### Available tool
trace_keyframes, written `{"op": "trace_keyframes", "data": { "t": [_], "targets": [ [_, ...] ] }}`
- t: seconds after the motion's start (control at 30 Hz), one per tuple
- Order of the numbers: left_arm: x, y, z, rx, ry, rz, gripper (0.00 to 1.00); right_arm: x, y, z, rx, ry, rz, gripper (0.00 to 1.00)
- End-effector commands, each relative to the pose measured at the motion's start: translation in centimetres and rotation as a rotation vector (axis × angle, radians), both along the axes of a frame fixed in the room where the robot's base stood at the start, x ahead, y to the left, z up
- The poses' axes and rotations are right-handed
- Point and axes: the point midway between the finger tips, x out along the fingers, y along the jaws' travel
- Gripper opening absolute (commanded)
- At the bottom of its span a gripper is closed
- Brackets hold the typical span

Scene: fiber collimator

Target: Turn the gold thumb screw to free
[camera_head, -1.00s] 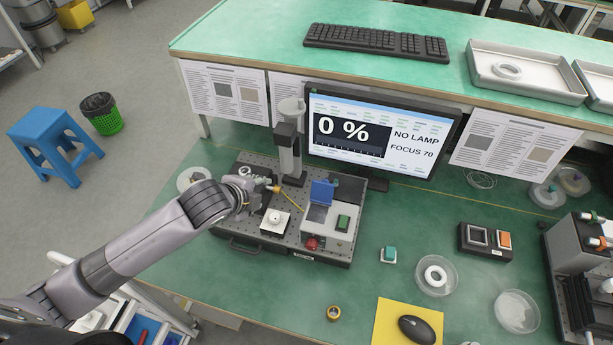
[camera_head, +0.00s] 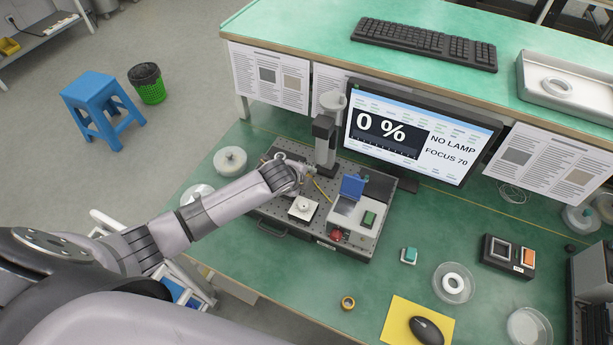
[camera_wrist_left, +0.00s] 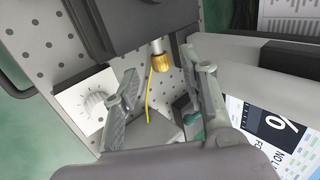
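A small gold knurled piece (camera_wrist_left: 160,63), which looks like the thumb screw, sits below a silver tip in the left wrist view. A thin yellow fiber (camera_wrist_left: 150,97) runs down beside it. My left gripper (camera_wrist_left: 167,72) is open, with one finger on each side of the gold piece in the picture; I cannot tell whether either touches it. My right gripper is not in view.
A white block with a dial (camera_wrist_left: 95,104) stands left of the fingers; it shows in the head view (camera_head: 302,208). A grey box with a blue flap (camera_head: 352,186) stands on the right. The monitor (camera_head: 412,136) behind reads 0 % and NO LAMP.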

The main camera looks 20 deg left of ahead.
Motion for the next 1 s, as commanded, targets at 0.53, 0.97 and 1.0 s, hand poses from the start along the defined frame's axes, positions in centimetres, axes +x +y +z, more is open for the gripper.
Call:
{"op": "trace_keyframes", "data": {
  "t": [0.53, 0.97, 1.0],
  "targets": [
    [1.7, -0.1, -2.2, -0.001, 0.0, -0.001, 0.4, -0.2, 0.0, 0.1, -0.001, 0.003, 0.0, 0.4],
    [1.7, -0.1, -2.1, 0.0, 0.0, 0.0, 0.17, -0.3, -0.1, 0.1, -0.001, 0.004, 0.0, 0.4],
    [1.7, -0.1, -2.1, 0.0, 0.0, 0.0, 0.14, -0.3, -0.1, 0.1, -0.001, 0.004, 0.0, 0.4]
  ]
}}
